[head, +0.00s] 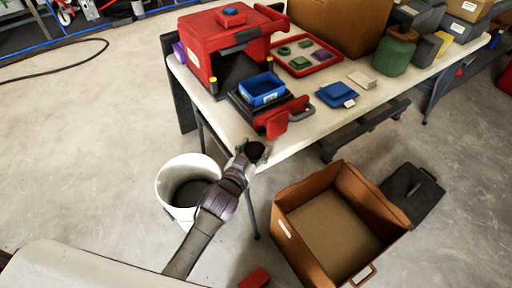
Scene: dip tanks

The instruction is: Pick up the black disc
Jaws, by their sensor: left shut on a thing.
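The black disc (256,150) is at the near left edge of the white table (312,130). My left gripper (250,153) reaches up to it from below left and is shut on it. The fingers show at the disc's sides. I cannot tell whether the disc still touches the tabletop. My right gripper is not in view.
A red machine (215,45) with a blue bin (262,90) on its tray stands behind the disc. A white bucket (172,165) and brown crate (292,245) stand on the floor.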

